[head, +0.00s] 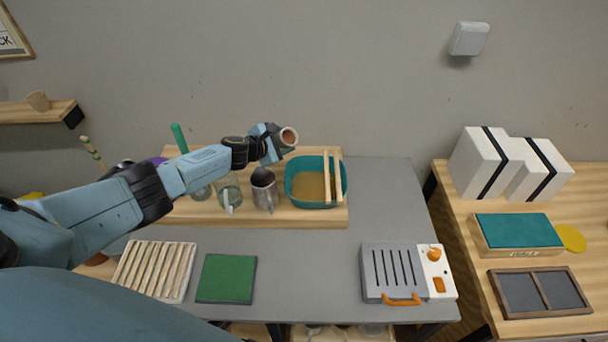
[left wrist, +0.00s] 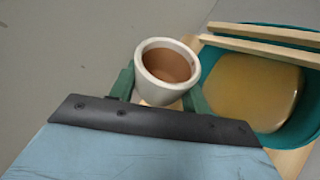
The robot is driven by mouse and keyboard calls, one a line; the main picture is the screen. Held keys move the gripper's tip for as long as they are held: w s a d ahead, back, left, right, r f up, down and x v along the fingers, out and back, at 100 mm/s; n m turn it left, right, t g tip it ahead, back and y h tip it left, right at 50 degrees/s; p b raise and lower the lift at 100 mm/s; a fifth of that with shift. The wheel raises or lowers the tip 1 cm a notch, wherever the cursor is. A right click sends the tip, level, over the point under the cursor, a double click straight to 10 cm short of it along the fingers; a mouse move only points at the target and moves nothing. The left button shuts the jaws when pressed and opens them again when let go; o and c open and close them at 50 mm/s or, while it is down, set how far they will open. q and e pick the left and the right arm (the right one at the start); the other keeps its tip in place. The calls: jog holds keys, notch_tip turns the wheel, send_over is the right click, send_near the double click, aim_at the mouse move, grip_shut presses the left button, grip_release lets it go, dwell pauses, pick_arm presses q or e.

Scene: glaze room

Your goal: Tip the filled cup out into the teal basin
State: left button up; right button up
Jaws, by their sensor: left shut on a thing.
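My left gripper (head: 278,140) is shut on a cup (head: 289,137) and holds it in the air, above and slightly left of the teal basin (head: 290,192). In the left wrist view the cup (left wrist: 166,67) is white with a brown inside and sits between the green fingers (left wrist: 160,92). Whether the brown is contents or bare inner wall I cannot tell. The cup looks tilted in the head view. The teal basin (left wrist: 216,58) holds a tan-yellow layer on its bottom. My right gripper is not in view.
Two wooden sticks (head: 326,178) lie across the basin's right side. A grey metal mug (head: 264,192) and glass mug (head: 229,190) stand left of it on the wooden board (head: 290,219). A slatted rack (head: 155,270), green pad (head: 227,278) and grey device (head: 388,272) lie in front.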

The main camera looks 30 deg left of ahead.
pick_arm(q)
jog(key=shift+f+n, duration=0.3)
jog(key=a+f+n+h+b, duration=0.1)
jog(key=b, duration=0.3)
jog(key=w+a+n+h+b, duration=0.1)
jog(key=n+b, duration=0.1)
jog(key=b, duration=0.2)
jog(key=a+f+n+g+h+b, duration=0.1)
jog(key=h+b, duration=0.1)
jog(key=b, duration=0.2)
jog(key=shift+w+a+f+n, duration=0.2)
jog(key=shift+a+f+n, duration=0.1)
jog(key=shift+a+f, duration=0.1)
jog(key=shift+r, duration=0.1)
dwell(0.9)
